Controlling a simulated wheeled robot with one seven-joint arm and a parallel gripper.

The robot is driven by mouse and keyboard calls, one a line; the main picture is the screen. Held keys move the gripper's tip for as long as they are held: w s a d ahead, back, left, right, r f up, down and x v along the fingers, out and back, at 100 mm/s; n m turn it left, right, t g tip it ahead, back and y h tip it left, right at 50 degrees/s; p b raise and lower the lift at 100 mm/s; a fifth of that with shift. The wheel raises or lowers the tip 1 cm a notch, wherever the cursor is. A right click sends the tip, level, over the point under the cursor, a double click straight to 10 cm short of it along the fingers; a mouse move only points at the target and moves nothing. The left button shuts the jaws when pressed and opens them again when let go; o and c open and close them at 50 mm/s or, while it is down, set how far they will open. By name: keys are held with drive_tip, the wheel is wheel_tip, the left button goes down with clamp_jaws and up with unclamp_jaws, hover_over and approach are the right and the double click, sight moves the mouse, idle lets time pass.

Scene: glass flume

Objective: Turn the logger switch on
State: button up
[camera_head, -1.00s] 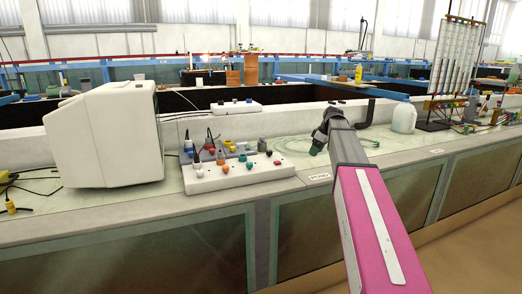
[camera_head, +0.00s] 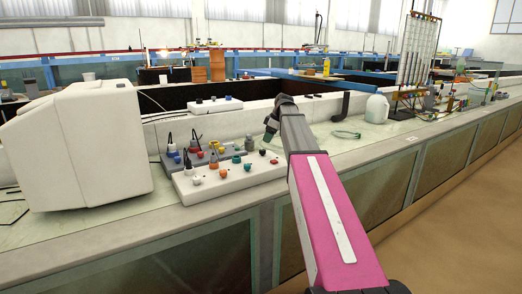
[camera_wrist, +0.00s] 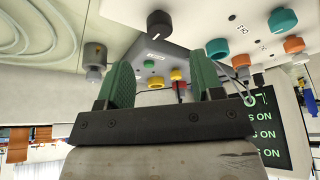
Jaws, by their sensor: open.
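My gripper (camera_head: 269,137) hangs above the back right end of a white control board (camera_head: 214,189) in the head view. The board carries several coloured knobs. In the wrist view my gripper (camera_wrist: 165,84) shows two green fingers, apart and with nothing held between them. A larger black knob (camera_wrist: 160,22) is on the pale board nearer the camera. I cannot tell which control is the logger switch.
A large white box-shaped unit (camera_head: 75,145) stands left of the board. A dark screen with green "ON" text (camera_wrist: 265,135) is at the right of the wrist view.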

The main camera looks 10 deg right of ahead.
sight(262, 150)
drive_tip(key=x, duration=0.7)
drive_tip(key=shift+a+f, duration=0.1)
drive_tip(key=shift+f, duration=0.1)
drive_tip(key=c, duration=0.9)
